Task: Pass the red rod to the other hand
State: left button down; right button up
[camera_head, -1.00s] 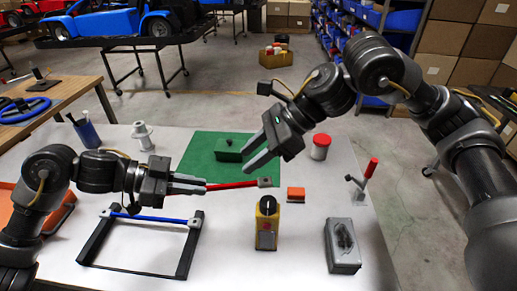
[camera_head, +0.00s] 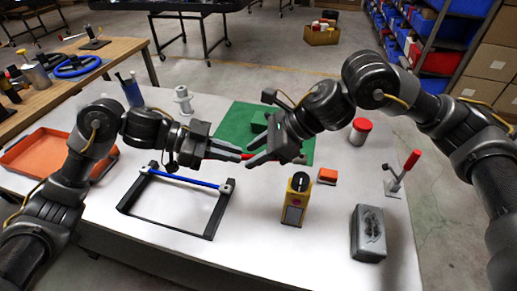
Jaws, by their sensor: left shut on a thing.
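The red rod (camera_head: 242,156) lies roughly level above the table, mostly hidden by the two grippers. My left gripper (camera_head: 236,152) is shut on it and comes in from the left.
Below stand a black frame with a blue bar (camera_head: 185,179), a yellow box with a black knob (camera_head: 297,200), an orange block (camera_head: 327,176) and a grey box (camera_head: 368,235). A green mat (camera_head: 236,120) lies behind. A red-handled lever (camera_head: 403,172) and red-lidded jar (camera_head: 360,131) stand right.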

grip_shut()
pick_arm(q)
jog(key=c, duration=1.4)
grip_release()
jog(key=shift+o, duration=0.2)
